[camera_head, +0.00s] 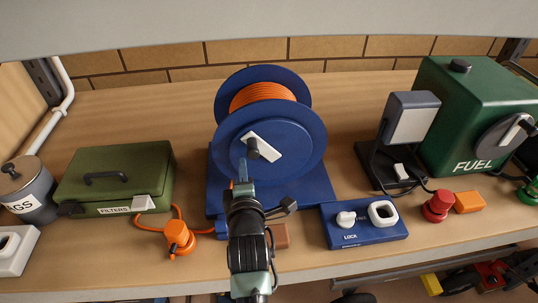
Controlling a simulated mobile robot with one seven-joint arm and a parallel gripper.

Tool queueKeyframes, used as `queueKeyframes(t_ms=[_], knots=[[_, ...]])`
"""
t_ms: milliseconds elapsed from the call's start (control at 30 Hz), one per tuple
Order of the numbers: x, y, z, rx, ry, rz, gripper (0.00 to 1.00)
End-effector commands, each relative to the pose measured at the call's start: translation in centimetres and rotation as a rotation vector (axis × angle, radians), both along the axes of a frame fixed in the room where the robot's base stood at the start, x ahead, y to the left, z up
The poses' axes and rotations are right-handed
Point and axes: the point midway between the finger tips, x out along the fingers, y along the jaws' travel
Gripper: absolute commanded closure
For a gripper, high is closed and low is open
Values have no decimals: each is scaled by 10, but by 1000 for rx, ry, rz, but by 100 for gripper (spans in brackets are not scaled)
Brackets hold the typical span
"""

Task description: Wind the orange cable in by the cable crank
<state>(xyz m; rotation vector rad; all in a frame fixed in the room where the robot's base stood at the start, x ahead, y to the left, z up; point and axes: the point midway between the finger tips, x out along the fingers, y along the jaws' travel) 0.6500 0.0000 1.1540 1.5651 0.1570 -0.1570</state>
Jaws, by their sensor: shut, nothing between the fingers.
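The blue cable reel (290,150) stands on a blue base (312,190) in the middle of the shelf. Orange cable (262,95) is wound on its drum. A loose length of cable (200,230) runs on the shelf to an orange plug (178,236) at the left. My gripper (242,168) is shut and empty, in front of the reel just below the knob in the picture. I cannot tell whether it touches the knob. My arm hides part of the base.
A blue box marked LOCK (365,235) with a white knob and a white ring stands right of the reel. Further right are a lamp (412,120), a red button (438,206) and a green FUEL tank (460,115). A green FILTERS case (115,180) stands left.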

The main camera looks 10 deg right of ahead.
Motion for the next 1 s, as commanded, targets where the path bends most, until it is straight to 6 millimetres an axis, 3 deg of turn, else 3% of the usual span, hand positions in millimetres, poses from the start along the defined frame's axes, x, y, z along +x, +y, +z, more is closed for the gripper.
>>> queueKeyframes(t_ms=[267,567,800,1000], knots=[[0,-3,24,0,-1,-1,100],[0,-3,22,0,0,0,100],[0,-12,42,-1,-1,-3,100],[0,-12,42,0,0,0,100]])
